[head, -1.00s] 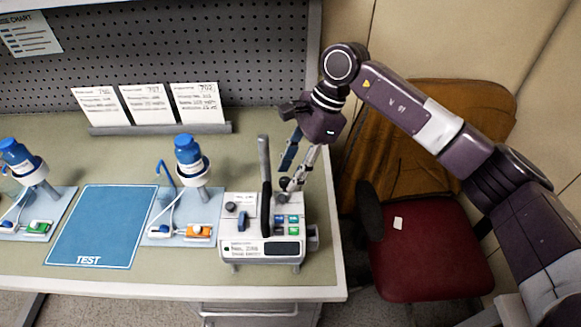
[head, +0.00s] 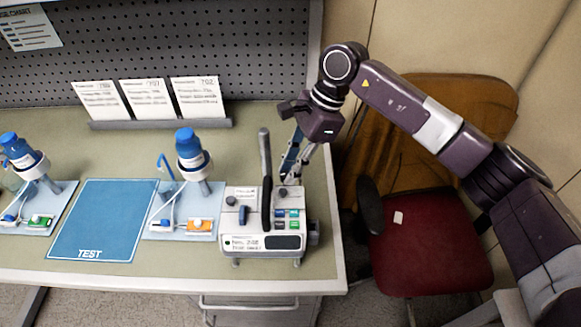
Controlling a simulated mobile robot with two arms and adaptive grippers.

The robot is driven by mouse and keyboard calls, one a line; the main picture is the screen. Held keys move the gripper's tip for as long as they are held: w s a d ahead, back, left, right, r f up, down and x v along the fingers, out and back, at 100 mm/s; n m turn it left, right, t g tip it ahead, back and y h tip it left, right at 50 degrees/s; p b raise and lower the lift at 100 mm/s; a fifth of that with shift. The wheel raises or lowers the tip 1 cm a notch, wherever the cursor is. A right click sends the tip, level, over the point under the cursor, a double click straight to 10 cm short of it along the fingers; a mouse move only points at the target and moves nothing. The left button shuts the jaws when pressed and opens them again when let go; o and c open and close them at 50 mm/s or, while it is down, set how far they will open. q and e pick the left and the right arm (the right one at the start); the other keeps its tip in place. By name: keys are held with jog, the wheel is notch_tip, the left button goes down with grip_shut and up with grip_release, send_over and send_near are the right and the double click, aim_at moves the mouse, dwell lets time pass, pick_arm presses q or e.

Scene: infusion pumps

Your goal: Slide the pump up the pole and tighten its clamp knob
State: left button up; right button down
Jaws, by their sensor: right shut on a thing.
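The pump (head: 262,243) is a white box with a small screen, a label and several coloured buttons, at the front right of the bench. A grey pole (head: 264,150) rises behind it, and a black upright bar (head: 266,203) stands in front of the pole. My right gripper (head: 287,177) reaches down behind the pump, just right of the pole. It is shut on a small dark clamp knob, mostly hidden between the fingertips. Whether the knob is turned tight cannot be told. My left gripper is not in view.
Two stands with blue-capped bottles (head: 188,142) (head: 18,150) and a blue TEST mat (head: 103,220) lie left of the pump. Three cards (head: 197,97) stand at the back before the pegboard. A red chair (head: 430,240) is right of the bench edge.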

jog(key=m+b, duration=0.2)
jog(key=m+t+b, duration=0.1)
jog(key=m+b, duration=0.1)
jog(key=b, duration=0.1)
jog(key=m+t+b, duration=0.1)
jog(key=m+b, duration=0.1)
jog(key=b, duration=0.1)
jog(key=shift+s+f, duration=0.25)
jog(key=shift+s, duration=0.05)
jog(key=shift+s+r+m+t+b, duration=0.15)
jog(key=shift+m+t+b, duration=0.2)
jog(key=shift+m+b, duration=0.4)
jog(key=shift+r+m+t+b, duration=0.1)
jog(key=shift+m+t+b, duration=0.25)
jog(key=shift+m+b, duration=0.4)
jog(key=c, duration=1.8)
grip_release()
jog(key=shift+o, duration=0.2)
jog(key=v, duration=0.8)
jog(key=shift+a, duration=0.1)
